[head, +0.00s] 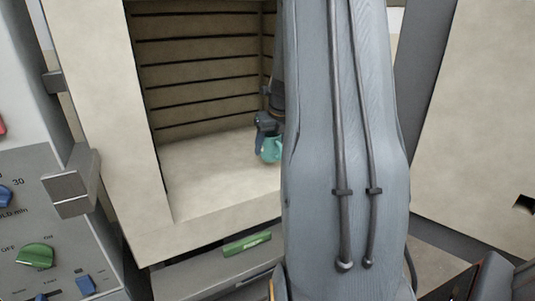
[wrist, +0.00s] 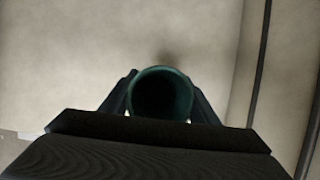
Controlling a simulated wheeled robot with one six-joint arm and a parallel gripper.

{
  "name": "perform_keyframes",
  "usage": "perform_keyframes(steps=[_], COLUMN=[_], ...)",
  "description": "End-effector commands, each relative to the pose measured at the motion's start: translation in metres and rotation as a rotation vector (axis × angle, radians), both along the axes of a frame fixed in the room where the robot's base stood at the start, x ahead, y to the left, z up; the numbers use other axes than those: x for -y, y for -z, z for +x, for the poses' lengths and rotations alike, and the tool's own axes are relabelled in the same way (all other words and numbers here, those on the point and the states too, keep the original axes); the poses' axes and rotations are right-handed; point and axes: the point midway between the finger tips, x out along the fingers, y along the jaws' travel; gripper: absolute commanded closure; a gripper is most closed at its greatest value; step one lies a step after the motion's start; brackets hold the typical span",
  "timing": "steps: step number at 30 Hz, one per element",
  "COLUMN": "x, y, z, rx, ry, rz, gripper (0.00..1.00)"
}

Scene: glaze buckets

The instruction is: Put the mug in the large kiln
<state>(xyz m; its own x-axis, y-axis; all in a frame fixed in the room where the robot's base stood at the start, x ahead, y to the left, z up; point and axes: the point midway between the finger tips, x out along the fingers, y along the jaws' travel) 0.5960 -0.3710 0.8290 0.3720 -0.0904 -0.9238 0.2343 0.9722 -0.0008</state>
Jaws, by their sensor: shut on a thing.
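The mug is teal and shows in the head view (head: 270,150), partly hidden by my gripper and arm. In the wrist view I look into the dark opening of the mug (wrist: 162,73), between the two fingers. My gripper (head: 263,140) is shut on the mug, inside the open large kiln. The kiln (head: 200,195) has a pale chamber with dark grooves along its walls and a pale floor. The mug is over the kiln floor in the head view; whether it touches the floor I cannot tell. My arm hides the right part of the chamber.
The kiln's thick pale front frame (head: 110,90) borders the opening on the left. A control panel (head: 50,240) with coloured knobs stands at the left. A pale panel (head: 475,130) stands at the right. The chamber floor left of the mug is bare.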

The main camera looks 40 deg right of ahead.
Motion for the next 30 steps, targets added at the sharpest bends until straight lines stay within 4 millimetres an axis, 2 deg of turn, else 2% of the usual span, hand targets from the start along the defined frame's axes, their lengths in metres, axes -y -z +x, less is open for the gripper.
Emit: perform_keyframes(steps=[3, 6, 17, 18, 20, 30], x=[0.000, 0.000, 0.000, 0.000, 0.000, 0.000], y=[0.018, 0.028, 0.031, 0.031, 0.031, 0.029], z=[0.000, 0.000, 0.000, 0.000, 0.000, 0.000], rx=[-0.002, -0.001, 0.000, -0.001, -0.001, 0.000], ry=[0.001, 0.001, 0.000, 0.000, 0.000, 0.000], rz=[0.002, 0.002, 0.000, 0.000, 0.001, 0.000], gripper=[0.76, 0.76, 0.76, 0.39, 0.28, 0.27])
